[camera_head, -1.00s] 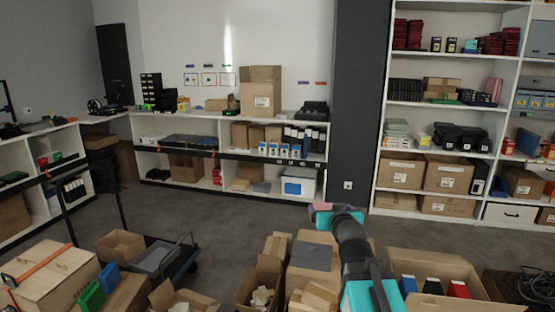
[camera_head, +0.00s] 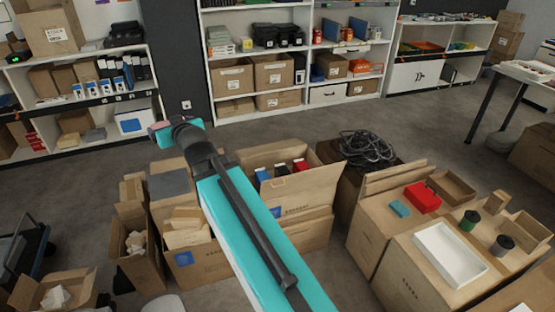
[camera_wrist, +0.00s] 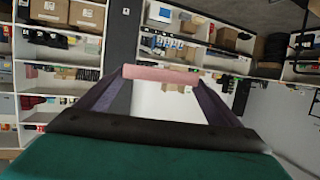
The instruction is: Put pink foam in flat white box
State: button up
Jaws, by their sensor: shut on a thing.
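The pink foam (camera_wrist: 160,74) is a thin pale pink bar held between the two dark fingertips of my gripper (camera_wrist: 160,77) in the wrist view. In the head view my gripper (camera_head: 160,130) is at the far end of my arm, at upper left, raised above the cartons, and only a small bit of pink shows there. The flat white box (camera_head: 426,238) is a shallow open tray on top of a carton at the right. Its inside looks empty. My gripper is far to the left of it.
On the cartons at right are a red box (camera_head: 423,197), a teal block (camera_head: 400,208), a green-and-black cylinder (camera_head: 469,220) and a dark cylinder (camera_head: 502,244). Coiled black cable (camera_head: 367,148) lies on a carton behind. Open cartons crowd the front; grey floor is free beyond them.

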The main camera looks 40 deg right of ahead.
jog(key=d, duration=0.4)
jog(key=shift+d, duration=0.4)
jog(key=shift+a, duration=0.1)
